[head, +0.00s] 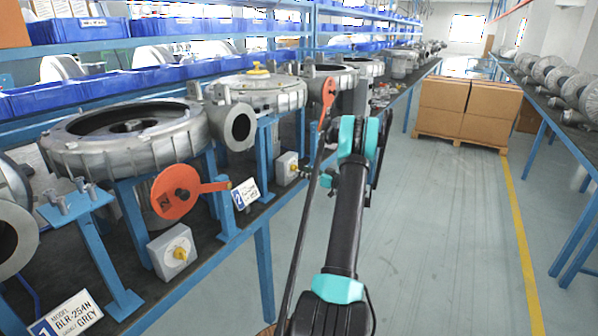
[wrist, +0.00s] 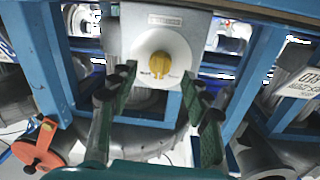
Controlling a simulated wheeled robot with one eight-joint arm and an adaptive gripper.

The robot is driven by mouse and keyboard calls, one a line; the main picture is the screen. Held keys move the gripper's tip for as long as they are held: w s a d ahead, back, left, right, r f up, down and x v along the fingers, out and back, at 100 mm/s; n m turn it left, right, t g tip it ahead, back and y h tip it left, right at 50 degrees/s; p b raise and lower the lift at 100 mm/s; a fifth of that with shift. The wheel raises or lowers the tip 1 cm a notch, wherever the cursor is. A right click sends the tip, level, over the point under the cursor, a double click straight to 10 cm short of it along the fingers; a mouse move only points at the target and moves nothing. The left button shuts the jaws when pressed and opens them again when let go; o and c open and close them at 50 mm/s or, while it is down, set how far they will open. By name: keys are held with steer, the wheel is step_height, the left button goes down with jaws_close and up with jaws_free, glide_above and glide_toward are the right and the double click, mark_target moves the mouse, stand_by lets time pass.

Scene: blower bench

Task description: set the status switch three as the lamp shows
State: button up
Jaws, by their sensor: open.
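In the wrist view a pale switch box (wrist: 177,22) with a white round plate and a yellow knob (wrist: 159,64) is right in front of my gripper (wrist: 160,82). The gripper is open, with one finger on each side of the knob and a gap to it. Small lettering sits by the knob, too small to read, and I cannot tell its setting. In the head view my arm hides the gripper and this switch. Two other switches with yellow knobs show there, a near one (head: 173,251) and a farther one (head: 288,168). I see no lamp that I can make out.
Orange discs with handles (head: 176,192) stand by the blowers (head: 125,135) on the blue-framed bench. Number cards 1 (head: 68,315) and 2 (head: 245,193) stand at its edge. In the wrist view blue posts (wrist: 254,75) flank the switch. The aisle floor (head: 450,240) is clear; cartons (head: 465,110) stand beyond.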

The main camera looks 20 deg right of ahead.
mark_target(295, 168)
steer(key=shift+x, duration=1.7)
jaws_close()
